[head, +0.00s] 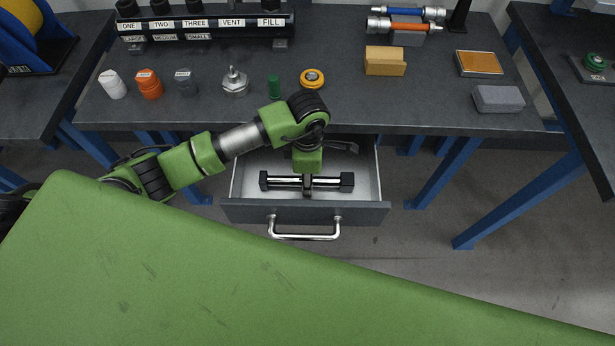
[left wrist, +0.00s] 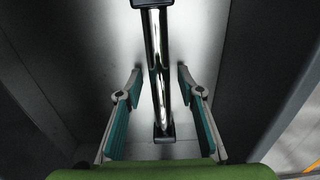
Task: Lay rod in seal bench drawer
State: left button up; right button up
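The rod (head: 285,182), a chrome bar with black end blocks, lies inside the open seal bench drawer (head: 305,213), running left to right. My left gripper (head: 307,186) reaches down into the drawer over the middle of the rod. In the left wrist view, the rod (left wrist: 160,70) runs between the two teal-padded fingers of my left gripper (left wrist: 160,105). The fingers are spread, with a gap on each side of the rod. The rod appears to rest on the drawer floor (left wrist: 100,70). My right gripper is not in view.
The bench top (head: 220,112) above the drawer holds caps, fittings, a tan block (head: 385,60) and a grey block (head: 498,98). A chrome handle (head: 304,236) is on the drawer front.

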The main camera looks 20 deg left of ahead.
pick_arm(q)
notch_tip(320, 180, up, 12)
jog(key=p, duration=0.8)
